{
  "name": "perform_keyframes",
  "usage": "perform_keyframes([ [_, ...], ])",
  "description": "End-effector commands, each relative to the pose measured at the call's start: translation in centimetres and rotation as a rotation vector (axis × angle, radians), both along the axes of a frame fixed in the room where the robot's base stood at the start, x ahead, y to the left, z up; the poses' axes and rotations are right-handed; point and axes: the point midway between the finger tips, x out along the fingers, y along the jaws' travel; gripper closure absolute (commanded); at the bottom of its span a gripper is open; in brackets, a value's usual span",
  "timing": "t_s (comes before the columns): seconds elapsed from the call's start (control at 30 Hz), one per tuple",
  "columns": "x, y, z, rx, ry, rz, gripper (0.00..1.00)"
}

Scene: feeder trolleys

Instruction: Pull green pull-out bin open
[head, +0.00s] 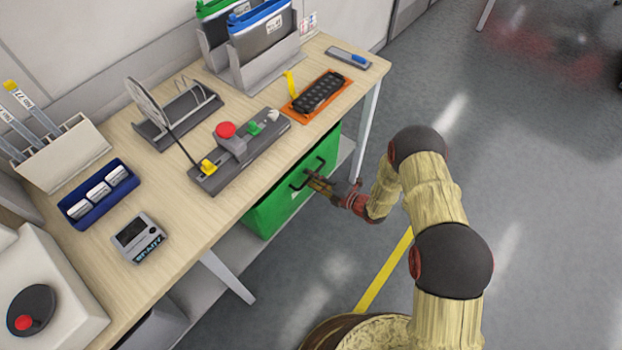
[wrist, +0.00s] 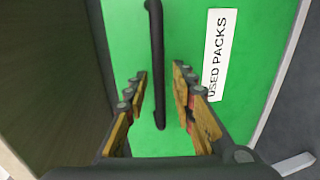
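The green pull-out bin (head: 283,204) sits under the wooden bench top, its front facing my arm. Its black bar handle (head: 309,172) is on that front face. In the wrist view the green face (wrist: 185,25) fills the middle, with the dark handle (wrist: 157,60) and a "USED PACKS" label (wrist: 217,55) beside it. My gripper (head: 318,183) is at the handle. In the wrist view its fingers (wrist: 159,90) are spread apart, one on each side of the handle, with gaps between. Whether the fingertips reach past the bar is hard to tell.
The bench top (head: 185,190) overhangs the bin. It carries a grey fixture with a red button (head: 226,130), a black block on an orange tray (head: 319,92) and a blue tray (head: 98,193). A bench leg (head: 228,276) stands left of the bin. The floor (head: 480,110) on the right is clear.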

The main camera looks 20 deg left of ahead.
Motion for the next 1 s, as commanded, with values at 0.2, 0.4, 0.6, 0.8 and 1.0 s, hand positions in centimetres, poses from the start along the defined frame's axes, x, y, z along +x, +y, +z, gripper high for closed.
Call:
perform_keyframes([
  [0.2,0.15,0.29,-0.03,0.0,0.0,0.0,0.74],
  [0.4,0.15,0.28,-0.01,0.0,0.0,0.0,0.8],
  [0.6,0.13,0.27,-0.02,0.0,0.0,0.0,0.91],
  [0.8,0.13,0.27,-0.04,0.0,0.0,0.0,1.0],
  [1.0,0.13,0.26,-0.05,-0.001,0.0,0.0,1.0],
])
